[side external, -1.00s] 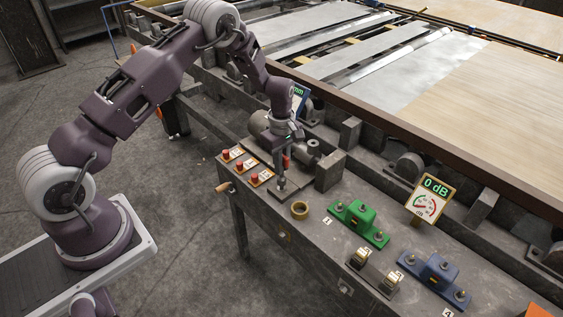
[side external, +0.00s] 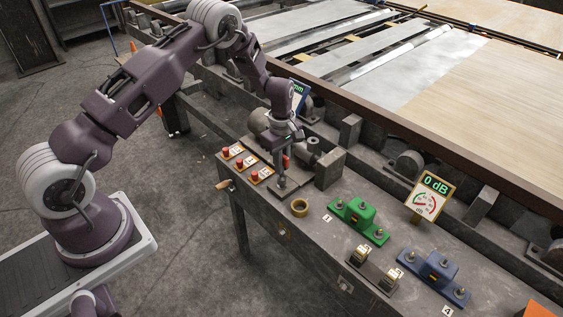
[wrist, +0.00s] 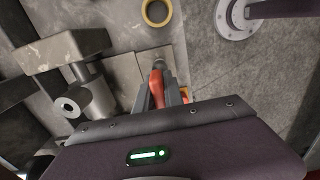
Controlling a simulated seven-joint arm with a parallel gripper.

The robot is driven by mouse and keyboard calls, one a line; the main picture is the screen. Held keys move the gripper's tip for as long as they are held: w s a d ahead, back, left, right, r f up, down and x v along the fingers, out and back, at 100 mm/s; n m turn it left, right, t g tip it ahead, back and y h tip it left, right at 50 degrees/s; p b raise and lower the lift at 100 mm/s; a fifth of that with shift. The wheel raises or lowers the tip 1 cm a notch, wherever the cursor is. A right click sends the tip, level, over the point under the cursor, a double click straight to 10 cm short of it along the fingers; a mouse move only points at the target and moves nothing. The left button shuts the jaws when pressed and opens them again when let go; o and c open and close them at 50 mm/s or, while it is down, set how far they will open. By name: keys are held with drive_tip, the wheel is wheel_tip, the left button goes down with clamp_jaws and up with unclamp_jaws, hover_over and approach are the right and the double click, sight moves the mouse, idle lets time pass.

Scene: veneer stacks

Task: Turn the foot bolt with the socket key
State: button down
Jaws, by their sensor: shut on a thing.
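My gripper (side external: 285,155) points down over the near left part of the bench and is shut on the socket key. In the wrist view the key's red-orange handle (wrist: 157,88) sits between the fingers. In the side view the key's grey shaft (side external: 281,178) stands about upright, its lower end at a flat dark foot plate (side external: 284,193) beside the motor. The foot bolt is hidden under the key's end, and I cannot tell how fully the socket sits on it.
A brass ring (side external: 300,207) lies just right of the key. A grey block (side external: 329,169) stands close behind. Green (side external: 355,217) and blue (side external: 434,274) mounts and a dial reading 0 dB (side external: 429,196) stand farther right. Red buttons (side external: 240,163) are at left.

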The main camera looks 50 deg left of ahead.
drive_tip(key=shift+f, duration=0.65)
drive_tip(key=n, duration=1.3)
drive_tip(key=shift+n, duration=1)
drive_tip(key=n, duration=0.4)
drive_tip(key=shift+n, duration=0.3)
drive_tip(key=shift+m, duration=0.8)
